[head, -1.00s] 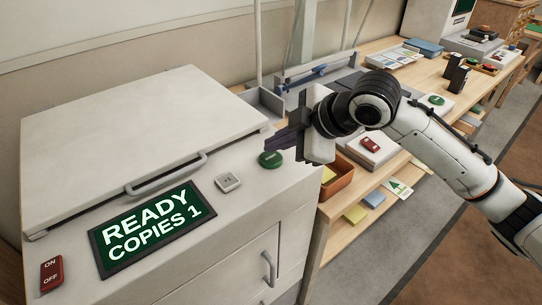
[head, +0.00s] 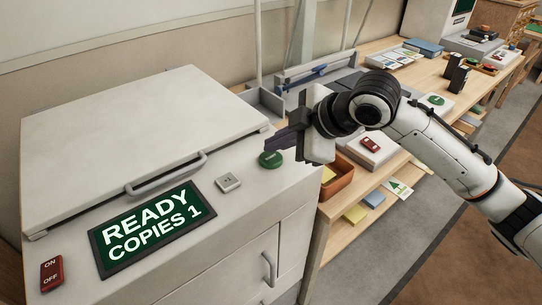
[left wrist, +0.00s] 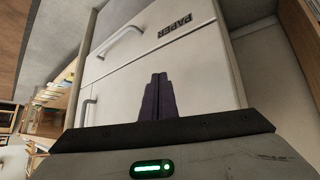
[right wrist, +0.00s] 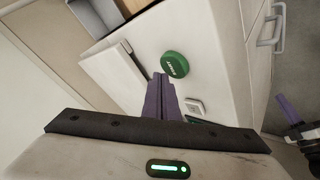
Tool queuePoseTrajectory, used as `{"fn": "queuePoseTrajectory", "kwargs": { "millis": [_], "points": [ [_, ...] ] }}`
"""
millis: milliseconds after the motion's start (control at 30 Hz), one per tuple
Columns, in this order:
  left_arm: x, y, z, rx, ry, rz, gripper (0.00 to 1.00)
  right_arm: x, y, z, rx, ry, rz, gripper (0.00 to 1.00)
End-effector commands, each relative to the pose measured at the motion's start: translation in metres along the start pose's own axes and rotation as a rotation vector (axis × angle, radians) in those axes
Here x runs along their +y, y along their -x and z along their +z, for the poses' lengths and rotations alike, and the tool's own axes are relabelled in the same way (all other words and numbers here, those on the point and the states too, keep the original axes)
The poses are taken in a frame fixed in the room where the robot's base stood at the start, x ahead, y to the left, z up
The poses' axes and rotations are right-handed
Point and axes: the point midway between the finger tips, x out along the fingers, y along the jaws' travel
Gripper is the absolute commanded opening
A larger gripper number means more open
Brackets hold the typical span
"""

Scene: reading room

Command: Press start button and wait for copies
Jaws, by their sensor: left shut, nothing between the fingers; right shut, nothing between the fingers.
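The copier's green start button (head: 270,159) sits on the copier top near its right edge; it also shows in the right wrist view (right wrist: 174,64). The copier's dark green display (head: 152,228) reads "READY COPIES 1". My right gripper (head: 271,147) is shut and empty, its purple fingertips right by the button in the head view. In the right wrist view the fingertips (right wrist: 161,77) are close beside the button; I cannot tell whether they touch it. My left gripper (left wrist: 157,80) is shut and empty, in front of the copier's white front with a "PAPER" label.
A square grey button (head: 228,182) and a red on/off switch (head: 51,273) are on the copier top. The lid (head: 140,135) with its handle is closed. A wooden table (head: 330,222) to the right holds an orange bin (head: 338,178) and other equipment.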

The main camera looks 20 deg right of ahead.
Motion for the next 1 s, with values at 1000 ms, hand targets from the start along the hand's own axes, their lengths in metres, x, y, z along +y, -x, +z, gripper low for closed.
{"fn": "queuePoseTrajectory", "kwargs": {
  "millis": [1000],
  "points": [
    [0.0002,0.0025,-0.0037,0.001,0.000,0.000,0.00,-0.0058,-0.0080,0.0059,0.000,0.000,0.000,0.00]
  ]
}}
